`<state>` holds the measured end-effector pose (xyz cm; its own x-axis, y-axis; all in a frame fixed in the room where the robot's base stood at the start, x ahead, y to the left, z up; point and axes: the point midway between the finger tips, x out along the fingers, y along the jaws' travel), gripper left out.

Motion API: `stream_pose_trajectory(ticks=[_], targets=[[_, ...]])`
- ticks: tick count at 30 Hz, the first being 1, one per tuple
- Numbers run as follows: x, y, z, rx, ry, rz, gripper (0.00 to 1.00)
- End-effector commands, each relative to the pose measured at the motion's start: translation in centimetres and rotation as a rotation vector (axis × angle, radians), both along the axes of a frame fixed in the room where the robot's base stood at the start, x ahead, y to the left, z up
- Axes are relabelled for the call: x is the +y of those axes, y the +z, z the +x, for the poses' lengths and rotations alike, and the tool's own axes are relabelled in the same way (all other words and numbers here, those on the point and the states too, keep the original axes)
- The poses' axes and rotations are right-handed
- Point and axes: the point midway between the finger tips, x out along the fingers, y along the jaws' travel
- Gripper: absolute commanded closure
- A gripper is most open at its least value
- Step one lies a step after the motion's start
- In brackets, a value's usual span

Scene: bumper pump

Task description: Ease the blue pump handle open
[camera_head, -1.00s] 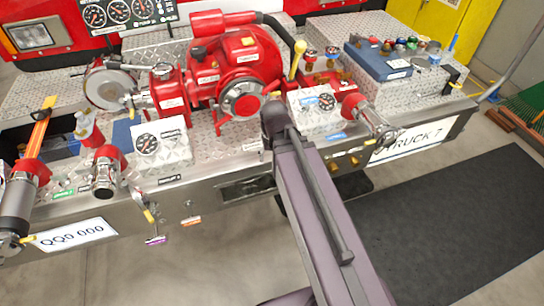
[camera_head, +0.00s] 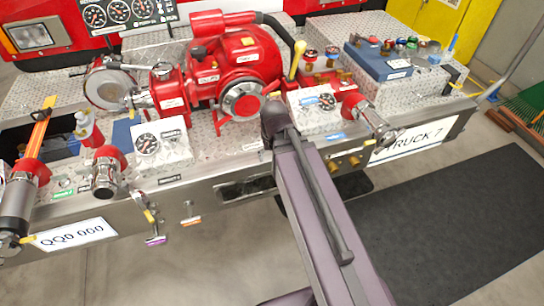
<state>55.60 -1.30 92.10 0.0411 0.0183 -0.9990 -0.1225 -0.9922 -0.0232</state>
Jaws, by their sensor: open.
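I cannot make out a blue pump handle for certain. A small blue label (camera_head: 335,136) sits on the bumper's top edge below the right gauge (camera_head: 326,101). Levers with a purple tag (camera_head: 155,240) and an orange tag (camera_head: 191,221) hang from the bumper front at the left. Yellow-brass fittings (camera_head: 346,163) show on the front, just right of my arm. My arm rises from the bottom edge to a dark joint in front of the red pump (camera_head: 238,75). My gripper is not visible, and my arm hides part of the bumper front.
The steel bumper (camera_head: 120,205) runs across the view. Red and chrome outlets stick out at the left (camera_head: 107,172) and right (camera_head: 375,120). A blue case (camera_head: 378,62) lies on the diamond-plate deck. A dark mat (camera_head: 460,225) and open floor lie in front.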

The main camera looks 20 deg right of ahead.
Motion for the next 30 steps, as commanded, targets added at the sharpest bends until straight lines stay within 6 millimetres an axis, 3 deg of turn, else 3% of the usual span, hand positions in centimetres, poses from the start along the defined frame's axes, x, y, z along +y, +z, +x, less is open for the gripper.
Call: stream_pose_trajectory(ticks=[9, 11, 17, 23, 30], targets=[[0.0, 0.0, 0.0, 0.000, 0.000, 0.000, 0.20], [0.0, 0.0, 0.0, 0.000, -0.001, 0.000, 0.35], [-0.8, 0.6, 1.2, -0.020, -0.066, 0.011, 0.35], [-3.6, 2.6, 4.8, -0.092, -0.297, 0.059, 0.35], [-10.2, 6.2, 11.1, -0.223, -0.745, 0.176, 0.35]])
